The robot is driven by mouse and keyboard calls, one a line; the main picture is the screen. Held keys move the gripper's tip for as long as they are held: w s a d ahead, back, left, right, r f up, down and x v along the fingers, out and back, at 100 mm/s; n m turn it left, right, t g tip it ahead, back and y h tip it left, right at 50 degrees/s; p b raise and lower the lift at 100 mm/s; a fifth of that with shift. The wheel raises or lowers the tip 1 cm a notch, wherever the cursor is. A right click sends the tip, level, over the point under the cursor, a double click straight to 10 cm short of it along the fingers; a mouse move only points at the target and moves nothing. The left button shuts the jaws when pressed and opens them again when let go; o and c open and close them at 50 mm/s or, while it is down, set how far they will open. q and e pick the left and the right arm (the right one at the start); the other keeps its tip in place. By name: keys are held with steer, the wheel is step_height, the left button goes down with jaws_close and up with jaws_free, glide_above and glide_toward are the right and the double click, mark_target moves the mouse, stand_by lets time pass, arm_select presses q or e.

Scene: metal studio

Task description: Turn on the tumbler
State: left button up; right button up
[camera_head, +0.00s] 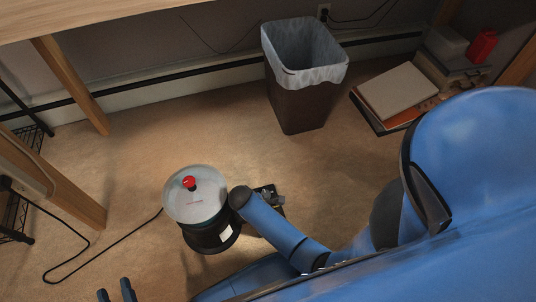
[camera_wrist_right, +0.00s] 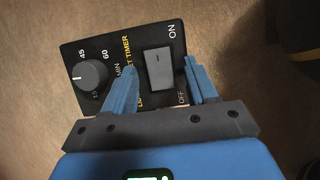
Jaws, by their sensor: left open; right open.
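The tumbler is a dark drum with a pale round lid (camera_head: 210,190) and a red knob (camera_head: 189,183); it stands on the floor. Its black control panel shows in the right wrist view, with a grey rocker switch (camera_wrist_right: 158,72) between ON and OFF marks and a timer dial (camera_wrist_right: 90,74). My right gripper (camera_wrist_right: 161,66) is open, its blue fingers on either side of the switch; contact is unclear. In the head view my arm mostly hides that gripper and panel. My left gripper (camera_head: 117,291) is open and empty at the bottom edge, left of the tumbler.
A black cord (camera_head: 107,247) runs across the floor left of the tumbler. A lined waste bin (camera_head: 297,98) stands behind it. Books (camera_head: 397,91) and a red object (camera_head: 481,46) sit at the back right. Wooden table legs (camera_head: 71,85) stand at left.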

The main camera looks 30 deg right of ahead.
steer(key=c, duration=1.1)
steer(key=shift+o, duration=0.2)
steer(key=y+p, duration=0.1)
steer(key=p, duration=0.3)
steer(key=shift+s+d+r+y+p, duration=0.15)
steer(key=shift+d+r+y+p, duration=0.15)
steer(key=shift+d+y+p, duration=0.1)
steer(key=shift+f+t+y+p, duration=0.25)
steer(key=shift+t+y+p, duration=0.05)
steer(key=shift+y+p, duration=0.2)
steer(key=o, duration=1.1)
steer(key=shift+c, duration=0.2)
